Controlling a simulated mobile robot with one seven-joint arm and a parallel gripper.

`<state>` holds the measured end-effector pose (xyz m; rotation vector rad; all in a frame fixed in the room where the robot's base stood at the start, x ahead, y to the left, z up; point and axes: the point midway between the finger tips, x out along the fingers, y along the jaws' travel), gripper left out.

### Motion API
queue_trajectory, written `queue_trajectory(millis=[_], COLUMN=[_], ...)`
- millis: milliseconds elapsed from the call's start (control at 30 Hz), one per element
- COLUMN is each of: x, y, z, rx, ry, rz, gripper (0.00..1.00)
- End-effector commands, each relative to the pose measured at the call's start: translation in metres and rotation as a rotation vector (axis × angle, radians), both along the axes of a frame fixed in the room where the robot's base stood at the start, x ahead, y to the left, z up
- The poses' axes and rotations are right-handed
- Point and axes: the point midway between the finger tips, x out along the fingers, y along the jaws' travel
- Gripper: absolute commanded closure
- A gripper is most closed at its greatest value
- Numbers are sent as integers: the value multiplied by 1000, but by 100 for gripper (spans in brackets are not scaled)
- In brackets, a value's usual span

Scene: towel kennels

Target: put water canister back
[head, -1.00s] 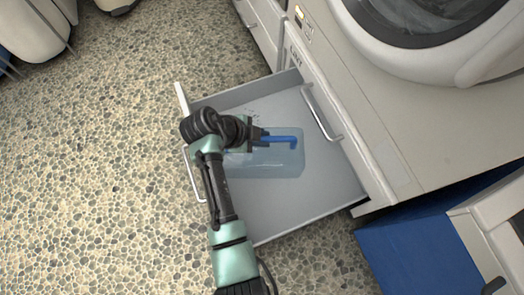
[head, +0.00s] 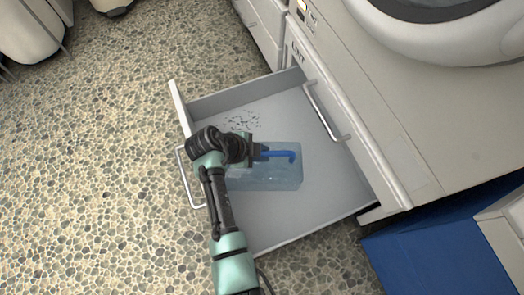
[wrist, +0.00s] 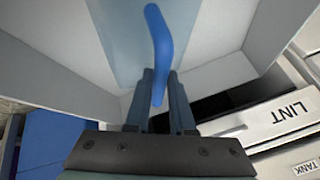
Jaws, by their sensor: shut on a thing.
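The water canister (head: 272,178) is a clear, pale blue box with a solid blue handle (head: 280,155) on top. It is inside the open grey drawer (head: 270,222), around the middle of its floor; I cannot tell if it rests on the floor or hangs just above it. My gripper (head: 258,152) is shut on the handle from the left. In the wrist view, the handle (wrist: 160,45) stands between the two dark fingers of my gripper (wrist: 160,82), with part of the clear canister body (wrist: 122,38) beside it.
The drawer's front panel has a bar handle (head: 186,180). A second bar handle (head: 326,112) is on the machine side. A panel marked LINT (wrist: 290,112) is beside the drawer, with a TANK label (wrist: 306,166) below it in the wrist view. A blue block (head: 425,255) stands at lower right.

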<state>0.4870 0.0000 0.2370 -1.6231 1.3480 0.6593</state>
Motion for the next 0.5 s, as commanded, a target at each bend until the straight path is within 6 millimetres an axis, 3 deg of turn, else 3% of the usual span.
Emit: queue_trajectory(millis=[33, 67, 200, 500], x=[1, 0, 0, 0], y=[0, 0, 0, 0], z=[-2, -3, -2, -1], rx=[0, 0, 0, 0], ry=[-2, 0, 1, 1], rz=[0, 0, 0, 0], gripper=[100, 75, 50, 48])
